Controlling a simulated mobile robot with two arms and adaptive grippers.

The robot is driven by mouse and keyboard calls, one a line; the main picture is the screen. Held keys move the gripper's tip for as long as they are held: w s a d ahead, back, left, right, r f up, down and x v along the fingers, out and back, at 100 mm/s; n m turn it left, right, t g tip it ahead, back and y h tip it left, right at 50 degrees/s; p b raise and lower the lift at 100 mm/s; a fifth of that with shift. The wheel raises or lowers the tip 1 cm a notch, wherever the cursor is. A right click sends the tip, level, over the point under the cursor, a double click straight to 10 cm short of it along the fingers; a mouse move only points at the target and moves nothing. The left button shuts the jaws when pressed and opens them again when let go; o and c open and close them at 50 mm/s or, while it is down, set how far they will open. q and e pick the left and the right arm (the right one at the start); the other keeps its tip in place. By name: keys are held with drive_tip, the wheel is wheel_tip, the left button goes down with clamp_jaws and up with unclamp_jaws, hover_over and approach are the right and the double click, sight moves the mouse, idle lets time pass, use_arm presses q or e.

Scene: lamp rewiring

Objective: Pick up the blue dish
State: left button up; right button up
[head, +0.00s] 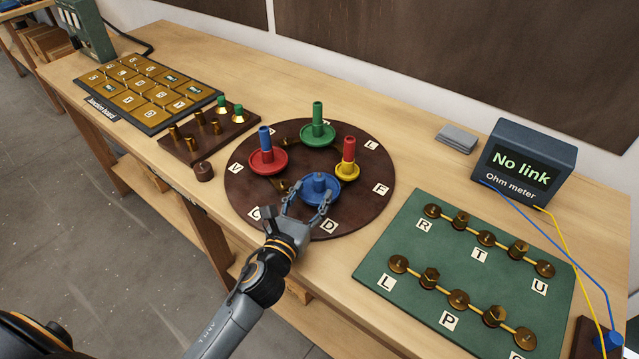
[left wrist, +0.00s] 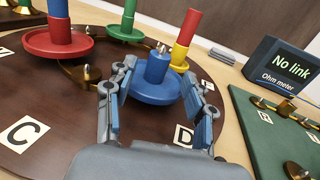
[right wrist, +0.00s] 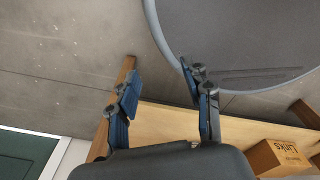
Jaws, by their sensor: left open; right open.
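The blue dish (head: 320,190) with its short blue stem sits at the front of the round dark board (head: 240,195), near the letter D. It also shows in the left wrist view (left wrist: 155,85), beyond and between my fingers. My left gripper (head: 306,204) is open, its fingers reaching toward the dish from the front. In the left wrist view the fingers (left wrist: 163,95) stand on either side of the near part of the dish; I cannot tell whether they touch it. My right gripper (right wrist: 163,92) is open and empty, away from the board.
On the board stand a red dish (head: 268,160) with a blue stem, a green dish (head: 318,134) and a yellow dish (head: 348,170) with a red stem close by. A green terminal panel (head: 400,250) and an ohm meter (head: 525,160) reading "No link" are at right.

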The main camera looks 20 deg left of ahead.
sight(316, 182)
use_arm(q)
drive_tip(key=w, duration=0.2)
drive_tip(key=w+r+p, duration=0.1)
drive_tip(key=w, duration=0.1)
drive_tip(key=shift+w+d, duration=0.1)
drive_tip(key=shift+w, duration=0.15)
drive_tip(key=shift+w+f, duration=0.1)
drive_tip(key=shift+w, duration=0.2)
drive_tip(key=shift+c, duration=0.2)
clamp_jaws()
use_arm(e)
drive_tip(key=shift+w+d+r, duration=0.15)
drive_tip(key=shift+w+r, duration=0.45)
drive_tip(key=shift+r, duration=0.25)
